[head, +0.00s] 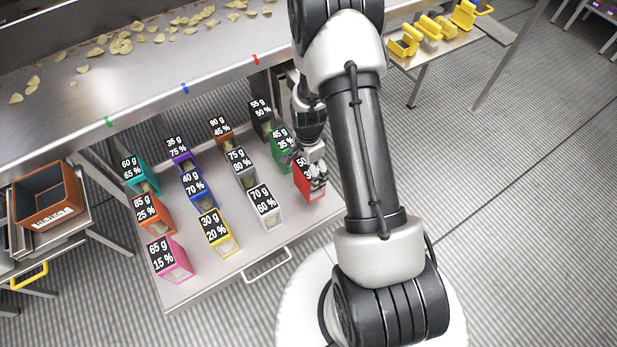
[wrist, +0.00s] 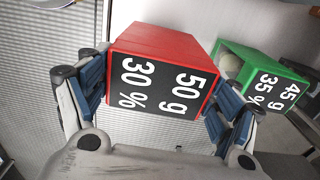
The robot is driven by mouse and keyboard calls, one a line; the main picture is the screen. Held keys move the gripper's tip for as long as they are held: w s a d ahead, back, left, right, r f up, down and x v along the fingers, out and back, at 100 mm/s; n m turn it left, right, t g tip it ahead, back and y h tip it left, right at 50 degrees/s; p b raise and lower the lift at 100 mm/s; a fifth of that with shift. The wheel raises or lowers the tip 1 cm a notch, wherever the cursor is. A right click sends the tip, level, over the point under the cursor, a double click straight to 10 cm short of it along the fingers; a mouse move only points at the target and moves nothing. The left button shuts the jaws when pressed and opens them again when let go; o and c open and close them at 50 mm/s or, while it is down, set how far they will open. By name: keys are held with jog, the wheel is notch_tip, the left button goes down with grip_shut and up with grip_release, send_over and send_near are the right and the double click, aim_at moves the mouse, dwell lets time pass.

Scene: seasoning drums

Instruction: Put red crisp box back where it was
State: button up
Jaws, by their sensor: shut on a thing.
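The red crisp box (head: 311,190) is at the right side of the tray of boxes in the head view, partly hidden by my gripper (head: 318,178). In the wrist view the red box (wrist: 160,42) shows its black label reading 50 g, 30 %. My gripper (wrist: 160,98) is shut on it, with one blue-padded finger on each side. The green box (wrist: 265,70), labelled 45 g, 35 %, stands close beside it. Whether the red box's base touches the tray is hidden.
The metal tray (head: 215,272) carries several other coloured, labelled boxes in rows. A steel table with loose crisps (head: 120,46) stands behind.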

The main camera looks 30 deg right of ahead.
jog(key=shift+f+b, duration=0.7)
jog(key=shift+f, duration=1.45)
jog(key=shift+f, duration=0.25)
jog(key=o, duration=1.4)
jog(key=shift+o, duration=0.2)
jog(key=shift+r, duration=0.15)
